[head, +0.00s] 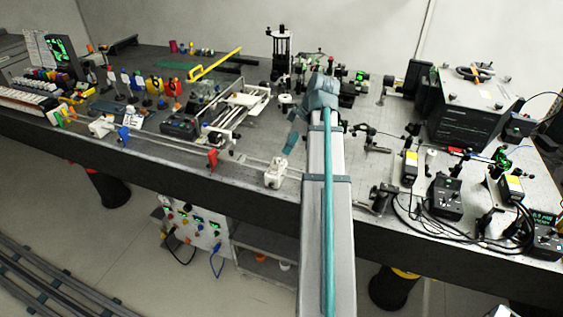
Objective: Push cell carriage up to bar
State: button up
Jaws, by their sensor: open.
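A slim pale rail (180,148) runs along the front edge of the bench. A white block-like carriage (276,173) sits at its right end, just left of my arm; it looks like the cell carriage, but I cannot be sure. A red piece (212,158) stands on the rail further left, with a blue piece (124,133) and a white piece (101,127) beyond it. I cannot tell which part is the bar. My arm link crosses the middle of the view and hides the bench behind it. I cannot make out my gripper's fingers.
A white frame mechanism (240,108) stands behind the rail. A small teal piece (291,142) leans beside my arm. A dark instrument box (470,110) and cabled modules (445,197) crowd the right side. Coloured holders (153,86) and a yellow bar-shaped part (215,65) lie at left.

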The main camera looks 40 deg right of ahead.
aim_at(279, 163)
jog(key=p+x, duration=0.2)
jog(key=x, duration=0.7)
jog(key=shift+w+f, duration=0.1)
jog(key=shift+f, duration=0.3)
jog(key=shift+c, duration=0.2)
grip_shut()
